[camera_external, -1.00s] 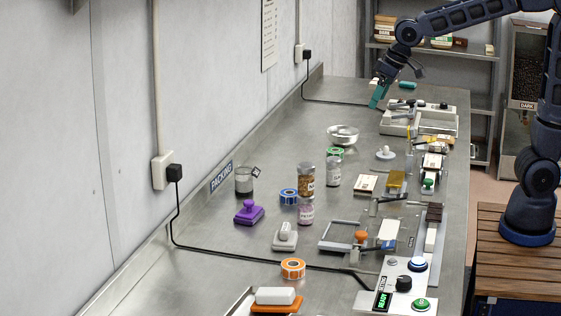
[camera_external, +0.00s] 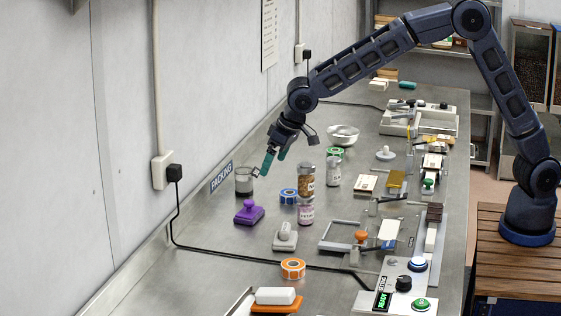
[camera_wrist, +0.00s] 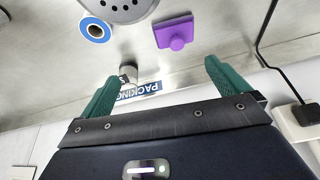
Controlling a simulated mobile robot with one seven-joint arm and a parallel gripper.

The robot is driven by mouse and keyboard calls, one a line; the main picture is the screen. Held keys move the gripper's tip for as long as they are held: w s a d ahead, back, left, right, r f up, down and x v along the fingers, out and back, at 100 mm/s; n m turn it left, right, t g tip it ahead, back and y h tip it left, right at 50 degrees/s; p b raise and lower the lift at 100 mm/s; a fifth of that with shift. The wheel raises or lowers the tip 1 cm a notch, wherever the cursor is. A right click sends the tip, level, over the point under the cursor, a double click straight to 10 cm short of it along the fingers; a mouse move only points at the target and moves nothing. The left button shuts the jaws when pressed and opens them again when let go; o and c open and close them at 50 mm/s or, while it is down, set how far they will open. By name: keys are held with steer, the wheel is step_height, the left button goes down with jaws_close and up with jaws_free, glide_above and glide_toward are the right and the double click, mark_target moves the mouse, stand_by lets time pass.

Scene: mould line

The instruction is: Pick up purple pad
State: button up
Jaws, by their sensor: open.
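The purple pad (camera_external: 249,212), with a knob handle on top, sits on the steel counter near the wall in the external view. In the wrist view the purple pad (camera_wrist: 174,34) lies beyond the fingertips, above and between them. My gripper (camera_external: 274,161) has teal fingers and hangs over the counter, above and behind the pad, close to the dark glass jar. In the wrist view my gripper (camera_wrist: 160,75) is open and empty, with its two fingers wide apart.
A glass jar (camera_external: 244,182) stands just behind the pad. A blue tape roll (camera_external: 289,196) and stacked jars (camera_external: 306,181) stand to its right. A grey-handled stamp (camera_external: 285,237) is in front. A black cable (camera_external: 230,258) crosses the counter. Counter left of the pad is clear.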

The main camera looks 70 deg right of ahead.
glide_toward(253, 202)
steer(key=w, duration=0.1)
steer(key=x, duration=0.6)
steer(key=shift+s+d+f, duration=0.1)
steer(key=shift+d, duration=0.15)
steer(key=shift+s+x, duration=0.15)
steer(key=shift+x, duration=1.2)
steer(key=shift+s+x, duration=0.15)
steer(key=shift+x, duration=1.15)
steer(key=shift+a+f, duration=0.1)
steer(key=shift+a, duration=0.05)
steer(key=c, duration=0.9)
